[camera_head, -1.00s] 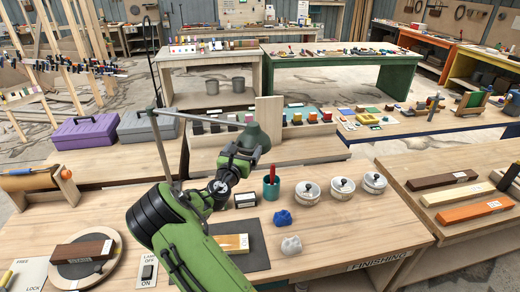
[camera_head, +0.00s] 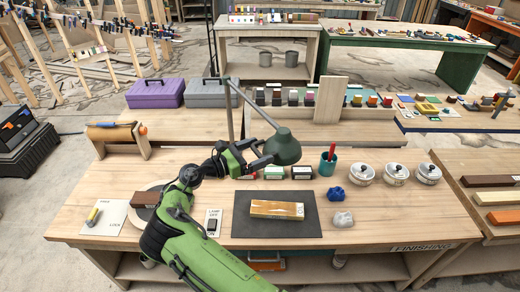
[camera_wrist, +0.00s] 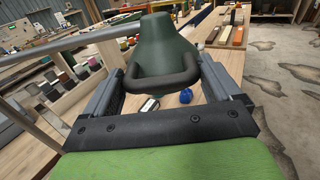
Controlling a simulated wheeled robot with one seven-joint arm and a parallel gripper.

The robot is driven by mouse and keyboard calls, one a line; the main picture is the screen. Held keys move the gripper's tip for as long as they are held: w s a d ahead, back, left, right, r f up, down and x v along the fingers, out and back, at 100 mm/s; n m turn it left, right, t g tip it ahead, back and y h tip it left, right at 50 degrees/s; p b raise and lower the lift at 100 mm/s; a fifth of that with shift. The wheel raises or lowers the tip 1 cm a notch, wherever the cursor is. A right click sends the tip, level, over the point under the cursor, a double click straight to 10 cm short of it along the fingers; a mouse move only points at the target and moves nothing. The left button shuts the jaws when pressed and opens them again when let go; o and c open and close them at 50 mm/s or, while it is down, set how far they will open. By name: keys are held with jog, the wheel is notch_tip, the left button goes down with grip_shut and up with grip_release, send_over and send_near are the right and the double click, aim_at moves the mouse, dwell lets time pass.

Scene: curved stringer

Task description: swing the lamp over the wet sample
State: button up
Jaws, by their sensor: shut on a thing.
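The lamp has a dark green shade (camera_head: 284,148) on a thin grey arm from an upright post at the back of the bench. It fills the upper middle of the wrist view (camera_wrist: 165,40), with a thick dark bar across its near side. My gripper (camera_head: 264,158) is shut on the lamp, one finger at each side of the bar in the wrist view (camera_wrist: 163,90). The sample, a yellow-brown board (camera_head: 277,209) with a pale label, lies on a dark mat (camera_head: 308,228). In the head view the shade appears beyond the board, above the mat's far edge.
A lamp switch (camera_head: 212,223) is left of the mat. A red-handled tool stands in a green cup (camera_head: 327,165), near several lidded pots (camera_head: 361,173). Blue (camera_head: 335,194) and white (camera_head: 342,219) lumps lie right of the mat. An upright board (camera_head: 330,100) stands behind.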

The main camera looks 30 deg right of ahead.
dwell(0.3)
jog(key=o, duration=1.2)
jog(key=a+b, duration=0.2)
jog(key=a, duration=1.3)
jog(key=shift+a, duration=0.35)
jog(key=shift+s, duration=0.1)
